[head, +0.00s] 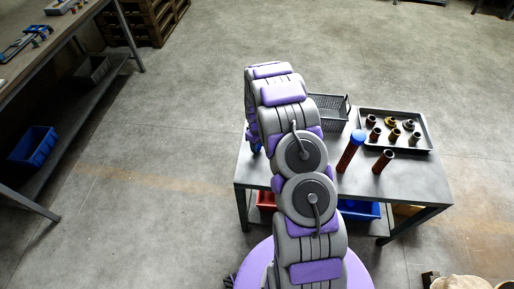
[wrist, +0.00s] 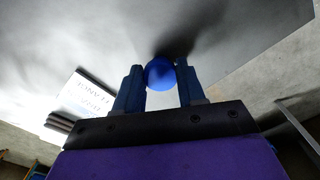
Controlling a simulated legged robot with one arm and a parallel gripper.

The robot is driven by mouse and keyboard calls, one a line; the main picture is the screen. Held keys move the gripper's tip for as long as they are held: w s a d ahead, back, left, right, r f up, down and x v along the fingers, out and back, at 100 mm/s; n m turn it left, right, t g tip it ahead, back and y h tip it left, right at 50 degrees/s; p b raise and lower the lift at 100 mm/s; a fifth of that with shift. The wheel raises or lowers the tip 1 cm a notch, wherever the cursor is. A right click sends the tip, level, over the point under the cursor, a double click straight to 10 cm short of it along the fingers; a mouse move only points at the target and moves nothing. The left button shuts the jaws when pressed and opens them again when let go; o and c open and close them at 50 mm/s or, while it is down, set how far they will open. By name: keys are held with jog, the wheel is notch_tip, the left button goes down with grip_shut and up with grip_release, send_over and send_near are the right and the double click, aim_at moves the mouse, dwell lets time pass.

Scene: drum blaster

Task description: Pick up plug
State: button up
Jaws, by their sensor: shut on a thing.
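My gripper (wrist: 159,68) has two blue fingers in the wrist view, and they are shut on a blue round-ended thing (wrist: 160,74), which looks like the plug. Only its rounded blue face shows, so its full shape is hidden. In the head view my arm hides most of the gripper; a bit of blue shows at the arm's left, by the table's left edge. A brown tube with a blue top (head: 354,146) leans or stands on the grey table (head: 330,180), to the right of my arm.
A black tray (head: 431,150) with several short brown and yellow fittings stands on the table's right. Another brown tube (head: 383,162) stands in front of it. A dark wire basket (head: 328,108) is at the back. Red and blue bins (head: 362,210) sit below. A workbench (head: 60,45) stands far left; floor between is clear.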

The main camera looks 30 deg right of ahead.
jog(key=shift+c, duration=1.4)
jog(key=shift+a, duration=0.15)
jog(key=shift+r, duration=0.15)
